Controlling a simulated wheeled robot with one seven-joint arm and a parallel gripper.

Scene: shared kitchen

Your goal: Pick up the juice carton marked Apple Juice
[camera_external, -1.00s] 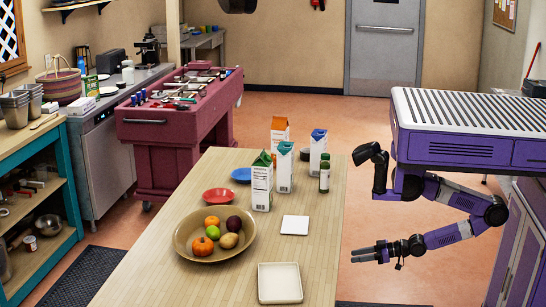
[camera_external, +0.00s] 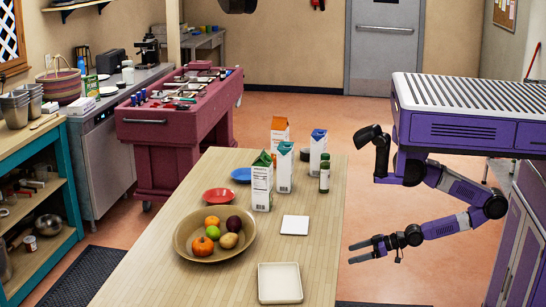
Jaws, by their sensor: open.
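Several juice cartons stand upright towards the far end of the wooden table: one with a green top (camera_external: 262,184), one with a teal top (camera_external: 285,168), one orange and white (camera_external: 279,136), and one with a blue top (camera_external: 318,152). Their print is too small to read, so I cannot tell which is marked Apple Juice. My gripper (camera_external: 353,253) is open and empty. It is off the table's right side, pointing left, nearer the camera than the cartons and touching nothing.
On the wooden table (camera_external: 180,262) are a fruit bowl (camera_external: 188,248), a red bowl (camera_external: 218,196), a blue bowl (camera_external: 241,175), a green bottle (camera_external: 324,178), a white square (camera_external: 295,225) and a cream tray (camera_external: 280,283). The table's right front area is partly clear.

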